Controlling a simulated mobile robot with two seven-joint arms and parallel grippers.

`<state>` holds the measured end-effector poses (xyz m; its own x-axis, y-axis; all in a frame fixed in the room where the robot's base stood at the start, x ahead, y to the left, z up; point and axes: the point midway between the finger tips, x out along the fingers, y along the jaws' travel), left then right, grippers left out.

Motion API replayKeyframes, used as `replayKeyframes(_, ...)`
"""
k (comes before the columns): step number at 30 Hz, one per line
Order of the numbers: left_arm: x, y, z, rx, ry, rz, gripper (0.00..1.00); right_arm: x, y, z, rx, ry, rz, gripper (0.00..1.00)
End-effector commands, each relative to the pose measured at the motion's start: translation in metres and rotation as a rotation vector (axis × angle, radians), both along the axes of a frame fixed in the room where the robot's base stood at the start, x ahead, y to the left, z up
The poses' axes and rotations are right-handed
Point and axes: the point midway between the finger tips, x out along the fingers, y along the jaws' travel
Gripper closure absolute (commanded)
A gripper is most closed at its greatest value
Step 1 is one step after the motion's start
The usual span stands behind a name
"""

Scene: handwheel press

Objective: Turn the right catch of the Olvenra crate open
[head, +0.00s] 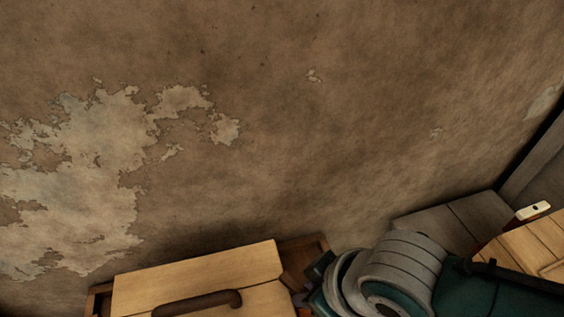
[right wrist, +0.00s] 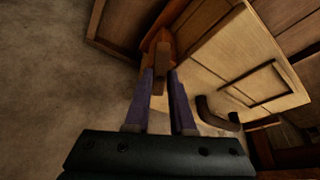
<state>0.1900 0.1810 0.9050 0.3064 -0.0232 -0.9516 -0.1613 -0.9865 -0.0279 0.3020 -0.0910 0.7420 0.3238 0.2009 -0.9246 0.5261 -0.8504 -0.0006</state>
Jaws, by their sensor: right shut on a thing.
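The crate has a pale wooden lid (head: 215,268) with a dark brown bar handle (head: 200,302), at the bottom of the head view. In the right wrist view, the handle (right wrist: 215,118) and lid (right wrist: 228,55) lie right of my fingers. My right gripper (right wrist: 164,78) is shut on the crate's catch (right wrist: 160,68), a brown tab standing out from an orange-brown part at the crate's edge. In the head view my right gripper (head: 316,285) is at the lid's right side, its fingertips mostly hidden. No name shows on the crate. My left gripper is not in view.
A bare, peeling brown wall (head: 300,130) rises behind the crate. At the right of the head view is another pale wooden piece (head: 530,245) with a small white fitting (head: 532,210). My right arm covers the space between.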

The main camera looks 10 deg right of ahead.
Motion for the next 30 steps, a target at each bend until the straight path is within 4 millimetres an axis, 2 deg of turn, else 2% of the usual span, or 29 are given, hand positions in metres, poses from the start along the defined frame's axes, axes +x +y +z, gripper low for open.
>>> replayKeyframes(3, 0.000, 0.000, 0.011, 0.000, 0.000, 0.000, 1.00, -0.001, 0.004, 0.004, 0.006, 0.001, -0.109, 1.00)
replayKeyframes(15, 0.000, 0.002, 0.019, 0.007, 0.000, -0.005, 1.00, -0.001, 0.006, 0.001, 0.004, -0.001, -0.407, 1.00)
replayKeyframes(30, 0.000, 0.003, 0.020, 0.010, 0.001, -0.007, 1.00, 0.000, 0.006, 0.000, 0.002, -0.003, -0.533, 1.00)
